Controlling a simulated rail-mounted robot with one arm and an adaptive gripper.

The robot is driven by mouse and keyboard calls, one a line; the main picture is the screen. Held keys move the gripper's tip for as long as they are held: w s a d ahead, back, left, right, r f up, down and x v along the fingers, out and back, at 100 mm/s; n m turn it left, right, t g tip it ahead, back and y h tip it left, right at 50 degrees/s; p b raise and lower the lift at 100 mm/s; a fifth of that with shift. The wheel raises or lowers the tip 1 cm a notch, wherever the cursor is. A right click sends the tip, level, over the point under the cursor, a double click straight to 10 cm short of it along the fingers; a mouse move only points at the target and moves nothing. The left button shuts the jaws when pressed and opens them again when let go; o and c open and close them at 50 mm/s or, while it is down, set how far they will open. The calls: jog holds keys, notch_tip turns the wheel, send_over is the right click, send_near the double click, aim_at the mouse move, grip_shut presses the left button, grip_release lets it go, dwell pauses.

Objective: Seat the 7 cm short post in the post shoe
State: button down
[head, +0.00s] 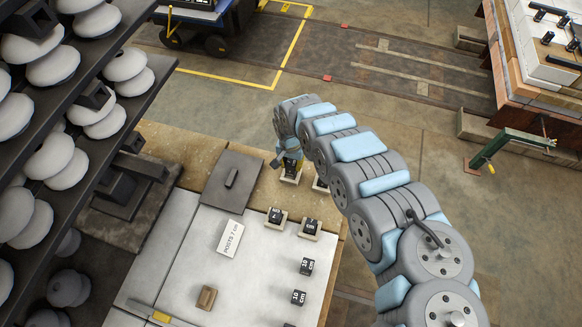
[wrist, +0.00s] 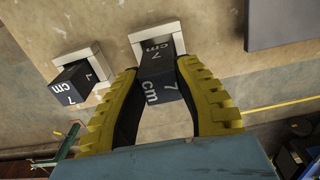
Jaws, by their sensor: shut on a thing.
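In the wrist view, my gripper (wrist: 163,100) is shut on a black post (wrist: 160,88) marked "7 cm", with a yellow ribbed finger on each side. The post's far end is at a pale square post shoe (wrist: 143,36), whose rim shows around it. I cannot tell whether the post is fully down in it. In the head view, my gripper (head: 289,160) is over this shoe (head: 291,178) at the board's far edge; my arm hides part of it.
Another black 7 cm post (wrist: 77,84) stands in a neighbouring shoe (wrist: 97,62), left in the wrist view. In the head view, black posts (head: 277,215) (head: 311,226) stand nearby, and loose 10 cm blocks (head: 306,266) lie nearer. A dark plate (head: 230,182) and insulator racks (head: 60,110) are left.

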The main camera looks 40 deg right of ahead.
aim_at(291, 163)
jog(key=shift+f, duration=1.25)
jog(key=c, duration=0.8)
grip_release()
jog(key=shift+f, duration=0.1)
jog(key=shift+c, duration=0.2)
notch_tip(291, 163, up, 11)
jog(key=shift+d+r+p, duration=0.1)
jog(key=shift+p, duration=0.75)
jog(key=shift+r, duration=0.5)
